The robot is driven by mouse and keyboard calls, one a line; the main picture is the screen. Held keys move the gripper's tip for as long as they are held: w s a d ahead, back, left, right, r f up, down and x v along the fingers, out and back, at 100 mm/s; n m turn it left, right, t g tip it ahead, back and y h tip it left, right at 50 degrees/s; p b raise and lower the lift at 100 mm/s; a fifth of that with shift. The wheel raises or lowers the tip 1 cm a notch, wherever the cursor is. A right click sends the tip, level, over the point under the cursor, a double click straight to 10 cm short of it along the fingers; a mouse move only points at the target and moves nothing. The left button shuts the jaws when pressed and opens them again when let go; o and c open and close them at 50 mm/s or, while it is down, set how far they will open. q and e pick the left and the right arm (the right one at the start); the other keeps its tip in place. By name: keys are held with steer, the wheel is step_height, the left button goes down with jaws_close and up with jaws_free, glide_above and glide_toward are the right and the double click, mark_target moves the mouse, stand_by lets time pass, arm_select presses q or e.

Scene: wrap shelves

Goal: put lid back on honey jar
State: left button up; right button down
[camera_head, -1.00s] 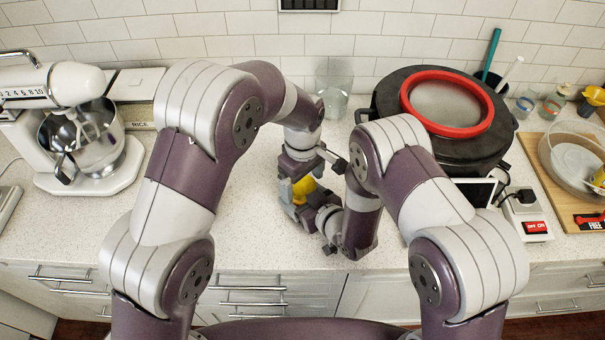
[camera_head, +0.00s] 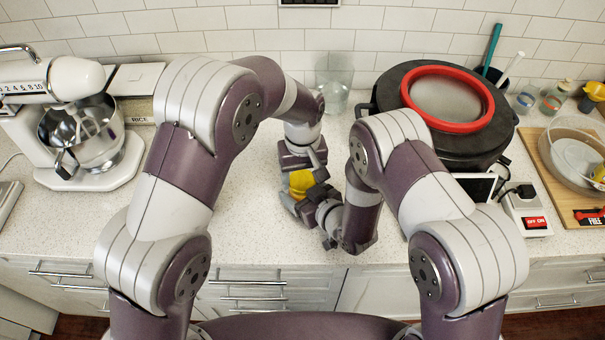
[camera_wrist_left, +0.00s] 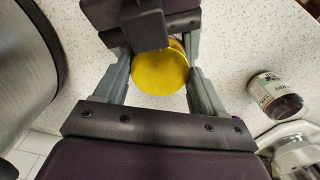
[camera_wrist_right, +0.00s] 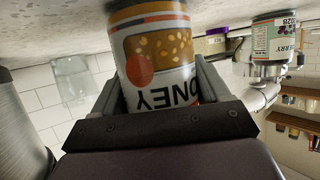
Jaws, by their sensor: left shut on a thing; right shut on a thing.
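The yellow lid (camera_head: 301,184) shows in the head view between the jaws of my left gripper (camera_head: 298,172). In the left wrist view the round lid (camera_wrist_left: 160,72) lies face-on between my left fingers, which are shut on it. The honey jar (camera_wrist_right: 160,55) fills the middle of the right wrist view, its label upside down. My right gripper (camera_head: 316,203) is shut around the jar, close beside and below the left one. The jar's mouth is hidden, so I cannot tell whether the lid touches it.
A dark jar with a white label (camera_wrist_left: 275,95) stands apart on the counter, and a berry jar (camera_wrist_right: 272,45) shows in the right wrist view. A large black cooker (camera_head: 440,145) stands at right, a mixer (camera_head: 85,140) at left. The front middle counter is clear.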

arm_select(q)
steer(key=o, duration=1.2)
steer(key=shift+c, duration=0.2)
steer(key=shift+r, duration=2.3)
steer(key=shift+c, duration=0.3)
steer(key=shift+r+n, duration=0.15)
steer(key=shift+n, duration=0.15)
step_height(320, 180, up, 3)
steer(key=n, duration=0.6)
steer(key=shift+r, duration=0.1)
